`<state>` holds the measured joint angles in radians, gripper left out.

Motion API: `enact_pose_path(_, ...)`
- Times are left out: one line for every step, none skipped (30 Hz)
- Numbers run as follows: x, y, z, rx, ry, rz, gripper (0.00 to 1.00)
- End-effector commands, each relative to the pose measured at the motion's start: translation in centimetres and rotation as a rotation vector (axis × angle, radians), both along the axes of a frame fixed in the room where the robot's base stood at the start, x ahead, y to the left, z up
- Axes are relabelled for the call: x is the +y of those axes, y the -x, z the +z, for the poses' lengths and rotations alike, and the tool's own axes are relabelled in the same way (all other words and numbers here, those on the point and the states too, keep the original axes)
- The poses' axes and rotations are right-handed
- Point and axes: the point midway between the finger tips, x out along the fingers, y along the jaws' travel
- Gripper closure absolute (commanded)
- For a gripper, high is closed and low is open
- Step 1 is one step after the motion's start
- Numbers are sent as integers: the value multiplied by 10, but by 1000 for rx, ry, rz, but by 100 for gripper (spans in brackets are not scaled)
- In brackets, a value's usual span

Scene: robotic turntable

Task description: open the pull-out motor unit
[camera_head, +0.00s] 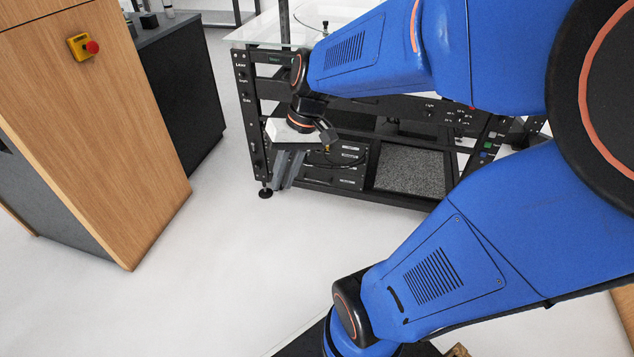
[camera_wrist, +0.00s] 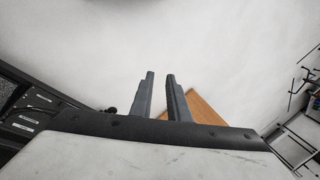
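The turntable frame (camera_head: 248,120), black with a glass top, stands at the upper middle of the head view. In its lower part is a stack of black labelled unit fronts (camera_head: 338,176); I cannot tell which one is the pull-out motor unit. Part of this stack shows at the left edge of the wrist view (camera_wrist: 30,113). My gripper (camera_head: 283,183) is in front of the frame's lower left part, just left of the stack, and hides some of it. In the wrist view my gripper (camera_wrist: 160,75) has its two grey fingers apart, with only floor between them.
A wooden cabinet (camera_head: 100,130) with a yellow and red emergency button (camera_head: 84,46) stands at the left. A dark cabinet (camera_head: 185,90) is behind it. A grey speckled panel (camera_head: 410,170) sits right of the stack. The white floor (camera_head: 215,260) in front is clear.

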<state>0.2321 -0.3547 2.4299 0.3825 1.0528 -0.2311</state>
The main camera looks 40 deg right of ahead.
Motion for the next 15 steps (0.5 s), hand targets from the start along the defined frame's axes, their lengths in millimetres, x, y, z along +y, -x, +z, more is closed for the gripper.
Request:
enact_pose_path(-3, -10, -5, 22, -32, -19, 85)
enact_pose_path(-4, -15, -8, 32, -51, -28, 85)
enact_pose_path(-5, -22, -11, 44, -76, -38, 85)
enact_pose_path(-7, -27, -14, 54, -96, -48, 85)
enact_pose_path(-8, -32, -17, 62, -116, -57, 85)
enact_pose_path(-10, -39, -20, 73, -141, -69, 85)
enact_pose_path(-12, -44, -23, 80, -162, -80, 85)
enact_pose_path(-14, -50, -26, 87, -181, -89, 85)
enact_pose_path(-17, -57, -30, 96, -207, -104, 85)
enact_pose_path(-19, -62, -33, 101, -228, -115, 85)
enact_pose_path(-21, -67, -36, 107, -248, -124, 85)
enact_pose_path(-25, -75, -40, 114, -275, -140, 85)
enact_pose_path(-28, -80, -43, 118, -294, -151, 85)
enact_pose_path(-31, -85, -46, 123, -314, -161, 85)
enact_pose_path(-35, -93, -51, 127, -342, -179, 85)
